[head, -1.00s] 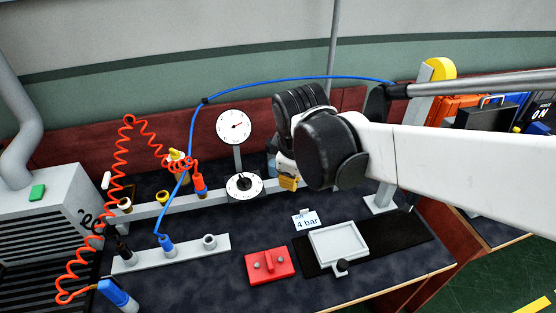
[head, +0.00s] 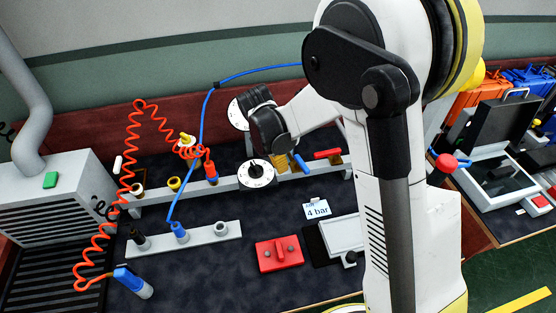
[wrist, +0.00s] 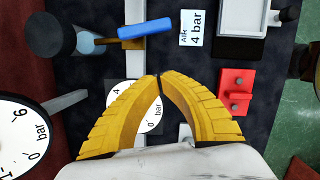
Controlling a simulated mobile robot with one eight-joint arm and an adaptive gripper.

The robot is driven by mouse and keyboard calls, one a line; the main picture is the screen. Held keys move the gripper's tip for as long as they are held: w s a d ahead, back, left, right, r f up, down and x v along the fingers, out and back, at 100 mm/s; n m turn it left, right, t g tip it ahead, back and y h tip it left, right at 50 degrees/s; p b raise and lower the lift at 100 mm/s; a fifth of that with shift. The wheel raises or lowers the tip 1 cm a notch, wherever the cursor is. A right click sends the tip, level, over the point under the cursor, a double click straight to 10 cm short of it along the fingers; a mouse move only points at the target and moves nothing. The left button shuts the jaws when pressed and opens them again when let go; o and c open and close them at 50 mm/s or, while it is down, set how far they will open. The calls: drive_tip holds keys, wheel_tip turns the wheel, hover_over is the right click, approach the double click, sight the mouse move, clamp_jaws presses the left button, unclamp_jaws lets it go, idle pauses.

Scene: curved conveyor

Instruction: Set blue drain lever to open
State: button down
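The blue drain lever (head: 300,162) sits on the rail at the back of the bench, beside a brass fitting, and slants in the head view. In the wrist view the lever (wrist: 145,27) lies at the upper left, next to a dark-capped bowl. My gripper's yellow fingers (wrist: 158,77) have their tips together, with nothing visible between them. They are over a white dial (wrist: 150,118), apart from the lever. In the head view my arm and wrist hide much of the gripper.
A red lever (head: 327,153) is right of the blue one on the rail. A large gauge (wrist: 22,140) stands close at the left in the wrist view. A red box (head: 280,254), a 4 bar card (head: 317,209) and coiled orange hose (head: 130,150) are nearby.

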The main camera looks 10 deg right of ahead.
sight(306, 167)
drive_tip(key=d+f, duration=0.1)
drive_tip(key=d+f+b, duration=0.1)
drive_tip(key=d, duration=0.1)
drive_tip(key=w+d+f+b, duration=0.1)
drive_tip(key=shift+d+f, duration=0.2)
drive_tip(key=shift+d, duration=0.2)
drive_tip(key=shift+s+d+n+t, duration=0.15)
drive_tip(key=shift+d+n, duration=0.1)
drive_tip(key=shift+n, duration=0.35)
drive_tip(key=shift+s+d+n+t, duration=0.1)
drive_tip(key=shift+d+n+t, duration=0.1)
drive_tip(key=shift+n, duration=0.4)
drive_tip(key=n, duration=0.1)
drive_tip(key=d+n, duration=0.1)
drive_tip(key=n, duration=0.1)
drive_tip(key=shift+d+t+y+b, duration=0.25)
drive_tip(key=shift+d+y+b, duration=0.05)
drive_tip(key=shift+d, duration=0.6)
idle(1.2)
idle(0.6)
